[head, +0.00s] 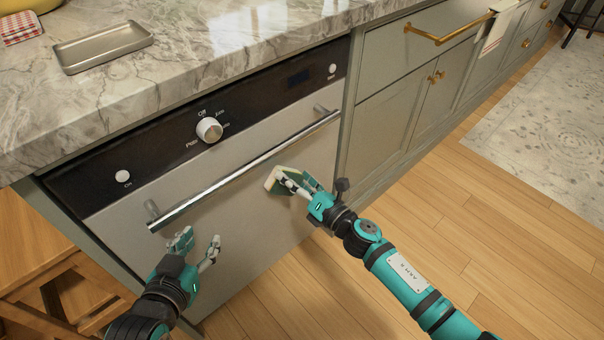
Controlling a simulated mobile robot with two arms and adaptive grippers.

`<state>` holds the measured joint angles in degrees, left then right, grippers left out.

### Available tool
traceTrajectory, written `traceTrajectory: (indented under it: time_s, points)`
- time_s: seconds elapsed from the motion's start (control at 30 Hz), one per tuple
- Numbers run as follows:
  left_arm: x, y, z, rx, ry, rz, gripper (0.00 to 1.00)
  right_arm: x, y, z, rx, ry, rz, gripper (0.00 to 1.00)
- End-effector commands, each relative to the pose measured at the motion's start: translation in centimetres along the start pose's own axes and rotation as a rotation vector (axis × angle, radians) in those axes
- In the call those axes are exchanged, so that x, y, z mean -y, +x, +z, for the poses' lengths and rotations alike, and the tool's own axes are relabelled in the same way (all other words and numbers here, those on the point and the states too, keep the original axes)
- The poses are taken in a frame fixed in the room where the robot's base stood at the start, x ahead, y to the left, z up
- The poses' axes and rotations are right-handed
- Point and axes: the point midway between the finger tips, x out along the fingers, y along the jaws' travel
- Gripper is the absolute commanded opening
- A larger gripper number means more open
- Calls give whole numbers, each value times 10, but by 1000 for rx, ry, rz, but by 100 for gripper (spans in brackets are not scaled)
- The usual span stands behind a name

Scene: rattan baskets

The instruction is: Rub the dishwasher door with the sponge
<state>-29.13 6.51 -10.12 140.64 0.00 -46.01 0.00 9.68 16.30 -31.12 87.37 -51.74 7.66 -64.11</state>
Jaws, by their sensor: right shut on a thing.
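The dishwasher door (235,225) is a closed, upright steel panel below a black control strip, with a long bar handle (250,168) across its top. My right gripper (287,182) is shut on the sponge (272,179), which is pale with a green side. The sponge is at the right part of the door, just below the handle, and seems to touch the door; the exact contact is hard to see. My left gripper (198,250) is open and empty in front of the door's lower left part.
A marble counter (190,55) overhangs the dishwasher and carries a metal tray (103,46). Grey-green cabinets (395,115) with a brass handle stand to the right. A wooden stool (30,245) is close at the left.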

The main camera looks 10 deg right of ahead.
Motion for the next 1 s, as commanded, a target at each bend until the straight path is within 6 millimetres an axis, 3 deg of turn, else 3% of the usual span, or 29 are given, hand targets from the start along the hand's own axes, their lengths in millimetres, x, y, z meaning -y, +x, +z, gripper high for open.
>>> traceTrajectory:
  time_s: [0.63,1.0]
  points:
    - [1,-3,16,84,-1,-3,40,-32,0,-30,-3,1,9,55]
    - [3,-4,18,96,-1,-8,40,-33,-1,-33,-2,-1,5,55]
